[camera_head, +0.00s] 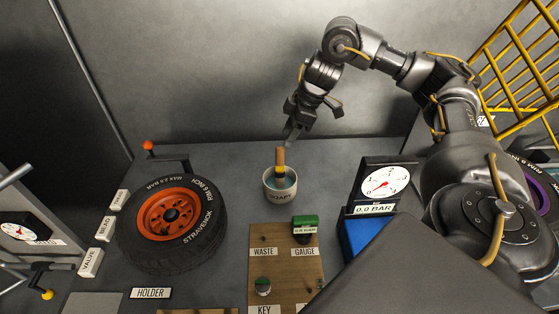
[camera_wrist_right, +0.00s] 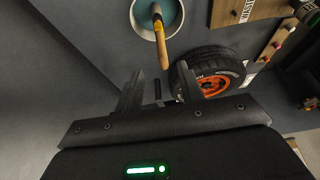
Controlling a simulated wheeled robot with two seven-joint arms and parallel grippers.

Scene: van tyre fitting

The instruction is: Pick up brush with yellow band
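The brush with the yellow band (camera_head: 281,160) stands handle up in a pale pot labelled SOAPY (camera_head: 280,194). Its bristle end is hidden inside the pot. In the right wrist view the brush's wooden handle (camera_wrist_right: 160,38) points toward my gripper, with the pot (camera_wrist_right: 139,30) behind it. My right gripper (camera_head: 312,122) is above and slightly right of the handle in the head view. In the right wrist view its two fingers (camera_wrist_right: 162,86) are apart with nothing between them. The handle end is beyond the fingertips. My left gripper does not show.
A tyre on an orange rim (camera_head: 200,242) lies left of the pot. A wooden board (camera_head: 288,255) with labelled spots and a green-topped item (camera_head: 305,224) is in front. A pressure gauge (camera_head: 384,183) stands to the right, and a yellow cage (camera_head: 510,62) at the far right.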

